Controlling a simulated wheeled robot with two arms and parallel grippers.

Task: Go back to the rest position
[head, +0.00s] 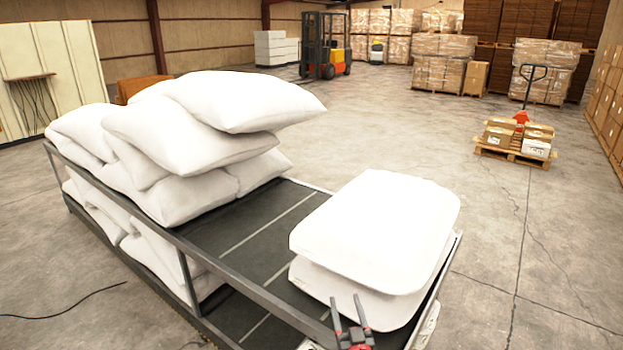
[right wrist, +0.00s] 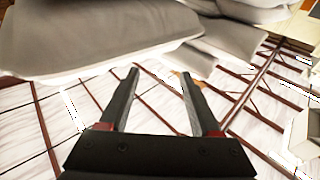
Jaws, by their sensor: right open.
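In the head view my right gripper (head: 350,316) is at the bottom, right of centre. Its two fingers are apart and nothing is between them. It is close in front of a stack of white pillows (head: 378,232) on the right end of a dark cart (head: 262,226). In the right wrist view the open fingers (right wrist: 160,95) point forward, with pale pillows (right wrist: 100,35) beyond and above them; contact cannot be told. My left gripper is not in the head view.
A taller pile of white pillows (head: 185,135) fills the cart's left end. A metal rail (head: 235,272) runs along the cart's near side. Behind are a forklift (head: 325,50), wrapped pallets (head: 440,62) and a pallet jack (head: 522,110).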

